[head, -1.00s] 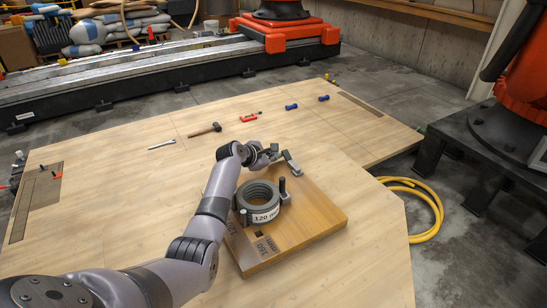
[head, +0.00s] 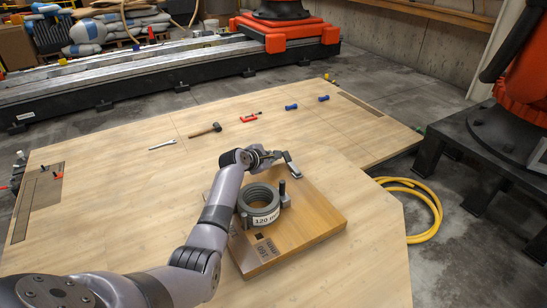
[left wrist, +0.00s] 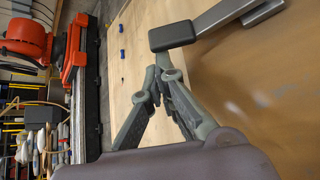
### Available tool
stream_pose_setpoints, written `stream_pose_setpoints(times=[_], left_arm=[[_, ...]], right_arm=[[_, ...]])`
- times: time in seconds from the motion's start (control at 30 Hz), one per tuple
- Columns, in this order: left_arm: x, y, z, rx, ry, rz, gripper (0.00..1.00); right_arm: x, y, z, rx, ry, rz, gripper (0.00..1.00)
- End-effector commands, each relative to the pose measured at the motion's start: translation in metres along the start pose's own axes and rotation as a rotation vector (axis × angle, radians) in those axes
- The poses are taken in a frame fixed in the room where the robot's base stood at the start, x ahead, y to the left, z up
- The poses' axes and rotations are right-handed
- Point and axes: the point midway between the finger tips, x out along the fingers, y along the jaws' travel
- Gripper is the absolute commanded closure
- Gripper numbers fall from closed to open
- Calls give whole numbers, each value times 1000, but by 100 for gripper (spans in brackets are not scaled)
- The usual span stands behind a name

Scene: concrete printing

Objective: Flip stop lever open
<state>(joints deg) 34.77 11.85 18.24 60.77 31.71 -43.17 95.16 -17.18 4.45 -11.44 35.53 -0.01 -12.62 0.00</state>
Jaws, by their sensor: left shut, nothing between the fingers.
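The stop lever (head: 291,164) is a light grey bar at the back edge of the wooden board (head: 310,232). In the left wrist view its grey arm (left wrist: 222,14) runs in from the upper right and ends in a dark rectangular pad (left wrist: 172,37). My left gripper (head: 275,155) is shut and empty, just left of the lever. In the left wrist view its fingertips (left wrist: 160,68) come together just below the pad; I cannot tell whether they touch it. My right gripper is in neither view.
A stack of dark rings (head: 259,199) labelled 120 mm sits on the board between upright posts, close to my forearm. A hammer (head: 205,130), a red level (head: 250,117) and blue pieces (head: 291,107) lie farther back.

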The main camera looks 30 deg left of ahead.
Motion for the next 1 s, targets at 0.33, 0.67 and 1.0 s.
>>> stream_pose_setpoints(times=[0.33,0.67,1.0], left_arm=[[-16,8,21,205,-3,164,100],[-32,10,41,321,-3,261,100],[-41,4,52,483,-2,386,100]], right_arm=[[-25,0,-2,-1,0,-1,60],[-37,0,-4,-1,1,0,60],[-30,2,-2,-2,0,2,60]])
